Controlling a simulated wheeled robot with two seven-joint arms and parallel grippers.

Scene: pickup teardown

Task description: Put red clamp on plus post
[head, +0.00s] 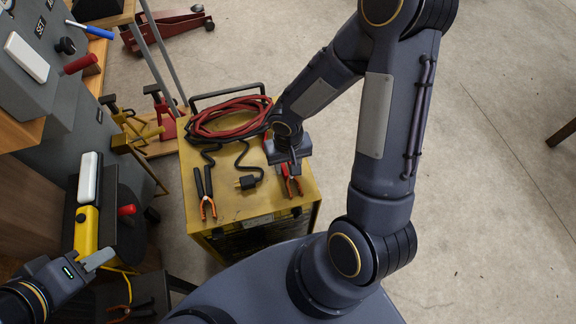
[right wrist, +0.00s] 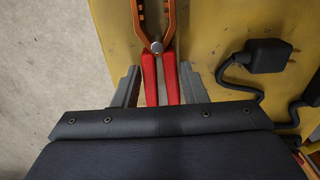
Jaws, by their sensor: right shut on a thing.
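The red clamp (head: 288,184) lies on the yellow cart top, with red handles and copper-coloured jaws. In the right wrist view the clamp (right wrist: 157,45) points its jaws away from me. My right gripper (right wrist: 158,80) has its grey fingers on either side of the red handles and is shut on them. In the head view the right gripper (head: 289,170) is over the clamp and partly hides it. My left gripper (head: 98,260) is at the lower left, by a yellow-and-white bar; its finger opening is unclear. I cannot tell for certain which part is the plus post.
The yellow cart (head: 250,204) also carries a black-handled clamp (head: 206,190), a black plug (head: 247,182) and a coiled red cable (head: 225,118). A dark unit with a red knob (head: 127,210) stands left of it. A grey panel (head: 35,60) is at upper left.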

